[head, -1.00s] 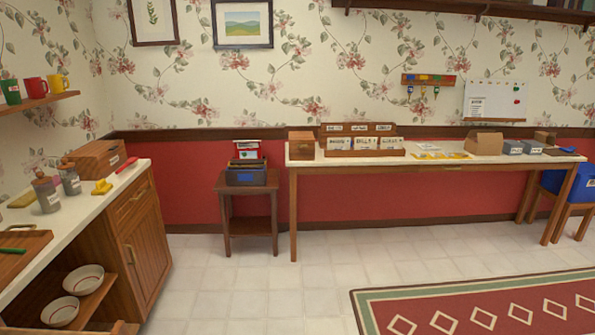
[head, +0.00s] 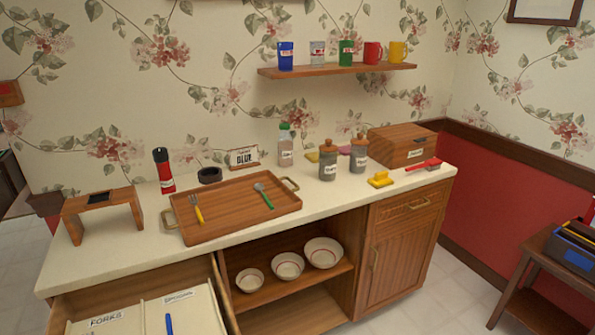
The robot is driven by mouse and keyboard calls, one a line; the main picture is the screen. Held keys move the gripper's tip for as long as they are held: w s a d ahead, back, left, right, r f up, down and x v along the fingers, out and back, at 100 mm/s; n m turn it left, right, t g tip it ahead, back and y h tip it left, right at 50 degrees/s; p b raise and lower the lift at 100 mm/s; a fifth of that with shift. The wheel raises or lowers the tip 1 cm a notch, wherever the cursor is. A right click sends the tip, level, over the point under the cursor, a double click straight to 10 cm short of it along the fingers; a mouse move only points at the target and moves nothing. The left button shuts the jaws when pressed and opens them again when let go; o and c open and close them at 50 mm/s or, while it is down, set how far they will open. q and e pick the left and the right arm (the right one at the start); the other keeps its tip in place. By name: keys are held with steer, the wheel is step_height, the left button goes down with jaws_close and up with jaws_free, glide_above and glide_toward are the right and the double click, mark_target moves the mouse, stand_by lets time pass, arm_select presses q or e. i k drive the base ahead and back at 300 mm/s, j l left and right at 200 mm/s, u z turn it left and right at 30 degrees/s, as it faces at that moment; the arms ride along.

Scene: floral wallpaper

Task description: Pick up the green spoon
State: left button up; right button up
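The green spoon (head: 264,196) lies on the right part of a wooden tray (head: 222,228) on the counter. Its handle is green and its bowl is grey, with the bowl end toward the back left. A yellow-handled fork (head: 196,208) lies on the left part of the same tray, apart from the spoon. Neither of my grippers shows in the head view.
The counter (head: 330,200) has bare room right of the tray. Jars (head: 328,164), a yellow object (head: 381,179) and a wooden box (head: 402,146) stand to the right. A small wooden stand (head: 104,208) is at left. An open drawer (head: 145,310) juts out in front.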

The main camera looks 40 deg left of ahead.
mark_target(259, 187)
steer(key=i+u, duration=0.2)
steer(key=u, duration=0.2)
steer(key=i+l+u, duration=0.1)
steer(key=u, duration=0.35)
steer(key=i+l+u, duration=0.2)
steer(key=u, duration=0.2)
steer(key=i+l+u, duration=0.15)
steer(key=u, duration=0.3)
steer(key=i+l+u, duration=0.1)
steer(key=l+u, duration=0.45)
steer(key=u, duration=0.3)
steer(key=i+l, duration=0.05)
